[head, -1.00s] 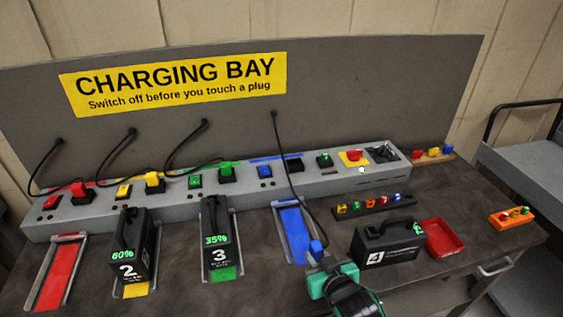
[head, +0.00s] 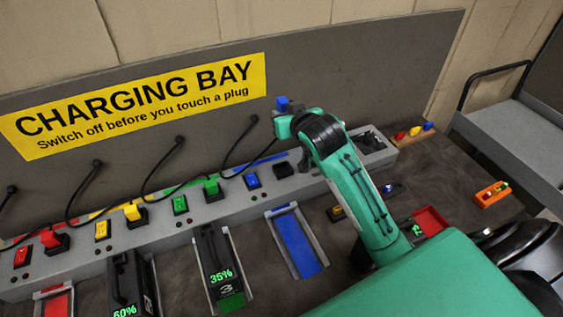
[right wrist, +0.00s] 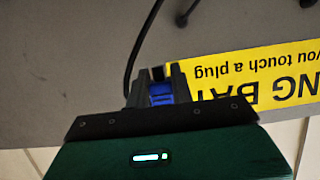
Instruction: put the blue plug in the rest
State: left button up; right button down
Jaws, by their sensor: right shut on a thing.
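The blue plug (head: 283,103) is up in front of the grey back panel, above the grey charging console (head: 230,205). My right gripper (head: 284,113) is shut on it. In the right wrist view the blue plug (right wrist: 161,93) sits between the dark fingers, with a black cord beside them. In the head view the cord hangs from the back panel in a loop. An empty black socket (head: 284,169) is beside the blue switch (head: 252,180). A black fitting (head: 370,141) is at the console's right end, partly behind my arm; I cannot tell whether it is the rest. My left gripper is not in view.
The blue bay (head: 297,246) is empty. Battery 3 (head: 217,262) stands in the green bay. An orange block (head: 492,194) lies at the table's right.

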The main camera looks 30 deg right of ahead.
notch_tip(320, 180, down, 18)
jog(key=p, duration=0.2)
jog(key=shift+s+p, duration=0.1)
jog(key=shift+p, duration=0.3)
jog(key=shift+f, duration=0.1)
jog(key=shift+f, duration=0.15)
jog(key=shift+f+b, duration=0.3)
jog(key=shift+f, duration=0.15)
jog(key=shift+s, duration=0.1)
